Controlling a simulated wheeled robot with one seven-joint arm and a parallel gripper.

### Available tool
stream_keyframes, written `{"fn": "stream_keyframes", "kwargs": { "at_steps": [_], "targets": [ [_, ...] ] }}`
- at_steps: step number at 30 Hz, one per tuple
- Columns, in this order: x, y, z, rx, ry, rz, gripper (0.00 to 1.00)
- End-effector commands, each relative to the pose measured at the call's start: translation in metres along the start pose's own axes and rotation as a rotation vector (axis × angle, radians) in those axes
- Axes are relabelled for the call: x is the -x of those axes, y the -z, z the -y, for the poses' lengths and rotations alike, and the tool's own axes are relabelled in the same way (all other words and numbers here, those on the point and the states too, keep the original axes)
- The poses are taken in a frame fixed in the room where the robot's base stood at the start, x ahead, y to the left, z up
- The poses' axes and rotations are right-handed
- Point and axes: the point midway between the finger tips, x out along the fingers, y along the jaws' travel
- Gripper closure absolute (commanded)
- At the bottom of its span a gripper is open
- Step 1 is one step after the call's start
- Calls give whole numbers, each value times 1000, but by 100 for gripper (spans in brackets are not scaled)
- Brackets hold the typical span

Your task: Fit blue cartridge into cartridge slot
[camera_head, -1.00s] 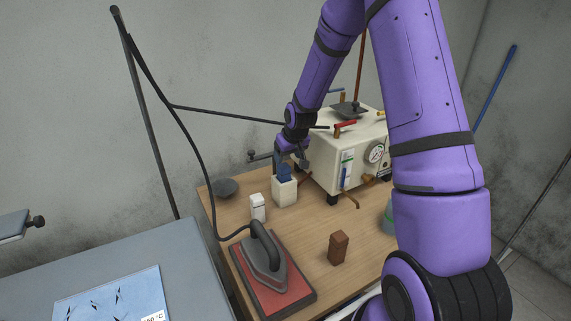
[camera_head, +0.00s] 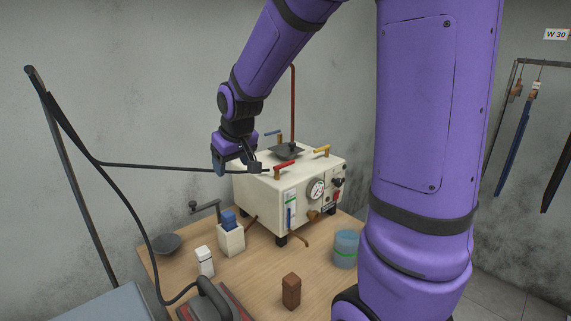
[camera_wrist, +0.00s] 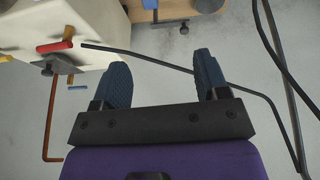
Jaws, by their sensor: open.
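The blue cartridge (camera_head: 229,216) stands upright in the top of a white block (camera_head: 231,241) on the wooden table. Its lower part is hidden inside the block, and I cannot tell how deep it sits. My gripper (camera_head: 234,162) is open and empty, well above the block, beside the cream machine's top left edge. In the wrist view, my gripper's two blue fingers (camera_wrist: 161,62) are spread with nothing between them; the cartridge does not show clearly there.
The cream machine (camera_head: 258,203) has a red lever (camera_head: 285,164) near my gripper. A thin black rod (camera_head: 165,168) runs across to it.

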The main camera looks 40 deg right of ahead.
Motion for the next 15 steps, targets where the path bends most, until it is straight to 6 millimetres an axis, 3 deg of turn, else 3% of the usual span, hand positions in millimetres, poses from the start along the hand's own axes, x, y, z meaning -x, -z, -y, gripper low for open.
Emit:
{"fn": "stream_keyframes", "kwargs": {
  "at_steps": [1, 6, 15],
  "targets": [
    [20, -8, 5, 3, -3, -10, 32],
    [73, -40, 17, -2, -6, -21, 32],
    [148, -112, 34, -16, 14, -42, 32]
  ]
}}
